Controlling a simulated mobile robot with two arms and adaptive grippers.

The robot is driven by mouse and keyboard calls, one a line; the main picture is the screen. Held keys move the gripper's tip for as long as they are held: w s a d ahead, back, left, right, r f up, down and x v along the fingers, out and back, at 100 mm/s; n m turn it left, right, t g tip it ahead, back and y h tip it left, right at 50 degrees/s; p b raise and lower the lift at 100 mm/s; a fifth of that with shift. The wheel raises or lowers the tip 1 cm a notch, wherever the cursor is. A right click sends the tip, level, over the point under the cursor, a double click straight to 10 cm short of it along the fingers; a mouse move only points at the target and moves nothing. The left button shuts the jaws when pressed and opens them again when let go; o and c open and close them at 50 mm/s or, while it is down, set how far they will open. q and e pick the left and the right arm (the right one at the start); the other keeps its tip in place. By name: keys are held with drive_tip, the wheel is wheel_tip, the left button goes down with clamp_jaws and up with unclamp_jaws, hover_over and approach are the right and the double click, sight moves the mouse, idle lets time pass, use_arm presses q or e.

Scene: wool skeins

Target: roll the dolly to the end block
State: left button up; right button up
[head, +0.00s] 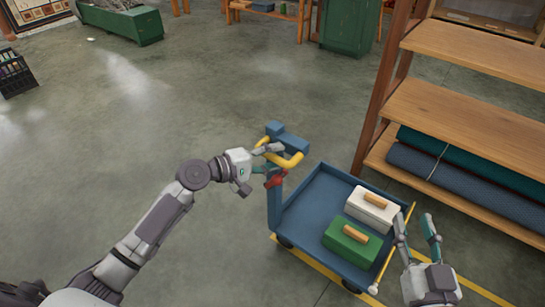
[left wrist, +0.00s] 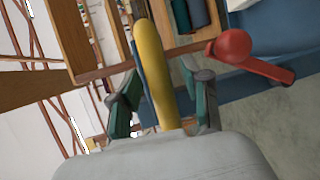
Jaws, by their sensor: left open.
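The blue dolly (head: 310,207) stands on the floor at the centre right, carrying a white box (head: 371,207) and a green box (head: 351,243). A yellow handle (head: 292,161) tops its post, with a red lever (head: 276,178) below. My left gripper (head: 268,160) is at the handle. In the left wrist view, the yellow handle (left wrist: 154,72) runs between its open fingers (left wrist: 165,105), with the red lever (left wrist: 235,47) to the right. My right gripper (head: 416,226) is open beside the dolly's right side, near a pale yellow bar (head: 393,248). I cannot make out an end block.
A wooden shelf (head: 470,122) with rolled cloth (head: 470,190) stands close on the dolly's right. Yellow floor lines (head: 475,288) run beneath the dolly. Green cabinets (head: 349,26) stand at the back. The floor to the left is open, with a black crate (head: 15,78) far off.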

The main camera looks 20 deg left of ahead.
use_arm(q)
clamp_jaws()
idle(0.3)
